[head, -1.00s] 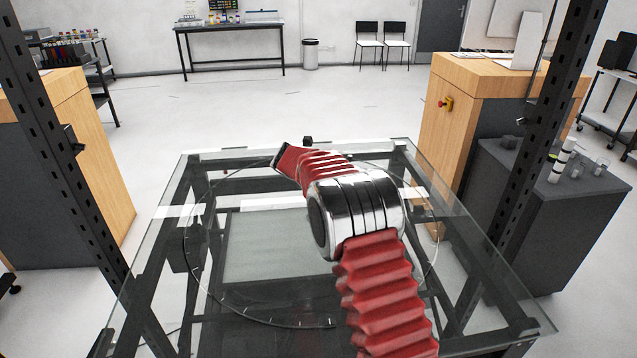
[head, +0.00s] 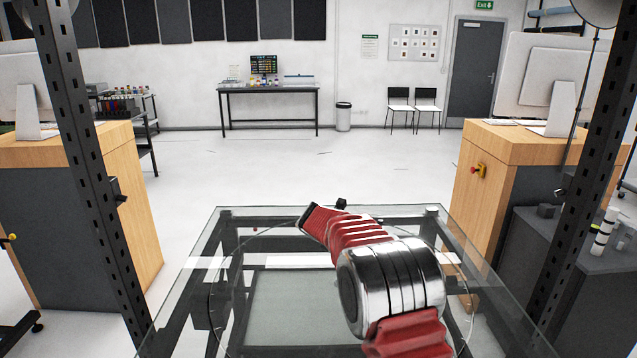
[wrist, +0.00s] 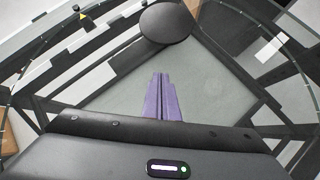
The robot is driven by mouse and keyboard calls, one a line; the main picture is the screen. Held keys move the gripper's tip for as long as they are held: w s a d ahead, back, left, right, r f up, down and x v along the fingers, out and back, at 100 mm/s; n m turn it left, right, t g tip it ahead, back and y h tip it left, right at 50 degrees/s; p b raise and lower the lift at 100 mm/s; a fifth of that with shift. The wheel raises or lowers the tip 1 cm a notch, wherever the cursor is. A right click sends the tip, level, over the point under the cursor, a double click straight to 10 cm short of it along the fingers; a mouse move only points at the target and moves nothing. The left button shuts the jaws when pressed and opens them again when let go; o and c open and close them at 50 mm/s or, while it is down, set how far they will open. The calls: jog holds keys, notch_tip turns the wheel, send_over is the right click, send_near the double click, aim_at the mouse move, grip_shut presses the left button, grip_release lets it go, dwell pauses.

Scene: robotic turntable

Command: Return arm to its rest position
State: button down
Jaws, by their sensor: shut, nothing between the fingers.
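My arm reaches over a glass-topped table (head: 480,265) in the head view, with red bellows and a shiny metal joint. The arm's far end is near the table's back edge; the fingers are hidden in that view. In the wrist view my gripper (wrist: 160,78) shows two purple fingers pressed together, with nothing between them. The fingers point over the glass, apart from any object that I can see. A round dark disc (wrist: 165,22) lies beyond the fingertips.
A thin ring with marks lies on the glass. Dark perforated posts (head: 92,170) stand left and right. A grey cabinet (head: 570,250) holds small items.

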jog(key=s+f+m+g, duration=0.1)
jog(key=s+f+m, duration=0.1)
jog(key=s, duration=0.1)
jog(key=s+f+m+g, duration=0.1)
jog(key=s+f+m, duration=0.1)
jog(key=f, duration=0.1)
jog(key=shift+s+f+m, duration=0.2)
jog(key=shift+s+m, duration=0.2)
jog(key=s+m, duration=0.1)
jog(key=s, duration=0.1)
jog(key=s+m+g, duration=0.1)
jog(key=s+m, duration=0.1)
jog(key=s, duration=0.1)
jog(key=s+r+m+y, duration=0.1)
jog(key=s+m, duration=0.1)
jog(key=shift+s+d, duration=0.2)
jog(key=shift+d, duration=0.1)
jog(key=s+d+r+m+y, duration=0.1)
jog(key=s+r+m, duration=0.4)
jog(key=s, duration=0.8)
jog(key=s+d+r+m+t+y, duration=0.1)
jog(key=s+r+m, duration=0.5)
jog(key=s, duration=0.8)
jog(key=s+d+r+m+y, duration=0.1)
jog(key=s+r+m, duration=0.4)
jog(key=s, duration=0.8)
jog(key=shift+s+r+m+y, duration=0.15)
jog(key=shift+s+m+y, duration=0.15)
jog(key=shift+y, duration=0.3)
jog(key=shift+d, duration=0.1)
